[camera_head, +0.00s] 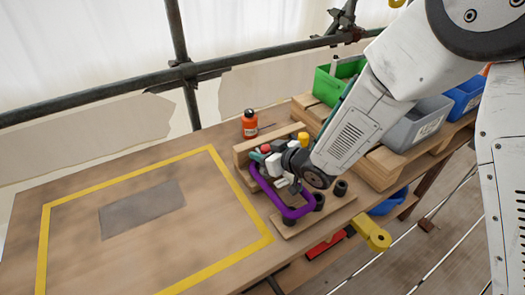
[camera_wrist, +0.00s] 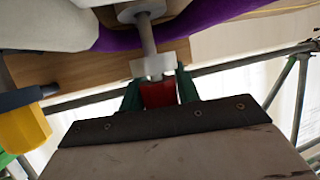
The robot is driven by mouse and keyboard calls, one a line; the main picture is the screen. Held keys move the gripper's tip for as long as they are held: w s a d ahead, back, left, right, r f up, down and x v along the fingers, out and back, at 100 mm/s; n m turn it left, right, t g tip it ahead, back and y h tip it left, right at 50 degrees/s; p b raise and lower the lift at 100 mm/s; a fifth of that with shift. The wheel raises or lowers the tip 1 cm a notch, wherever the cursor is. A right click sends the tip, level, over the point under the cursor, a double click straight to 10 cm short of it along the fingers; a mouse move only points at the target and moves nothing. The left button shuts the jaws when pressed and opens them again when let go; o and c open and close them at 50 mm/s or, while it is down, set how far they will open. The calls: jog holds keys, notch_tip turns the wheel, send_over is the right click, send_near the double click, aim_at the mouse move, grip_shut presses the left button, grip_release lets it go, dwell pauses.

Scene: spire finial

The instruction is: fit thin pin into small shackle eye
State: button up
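The purple shackle (camera_head: 284,200) is held at the wooden rack (camera_head: 322,214) on the bench; a purple band of it crosses the top of the wrist view (camera_wrist: 200,20). My gripper (camera_head: 262,156) is at the upper left part of the shackle. In the wrist view its green fingers (camera_wrist: 158,92) are closed on both sides of the red head of a pin (camera_wrist: 147,36). The pin has a pale collar and a thin grey shaft, with a grey disc near its far end. I cannot tell whether the shaft is in an eye; the shackle eyes are not clear in either view.
A yellow-capped piece (camera_head: 303,138) stands just right of my gripper, also at left in the wrist view (camera_wrist: 24,128). Black cups (camera_head: 341,187) sit on the rack. An orange bottle (camera_head: 249,124) stands behind. Bins are at right.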

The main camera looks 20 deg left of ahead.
jog(key=o, duration=0.4)
jog(key=shift+c, duration=0.2)
jog(key=v, duration=0.7)
jog(key=shift+s+d+r, duration=0.15)
jog(key=shift+d+r, duration=0.05)
jog(key=shift+d, duration=0.05)
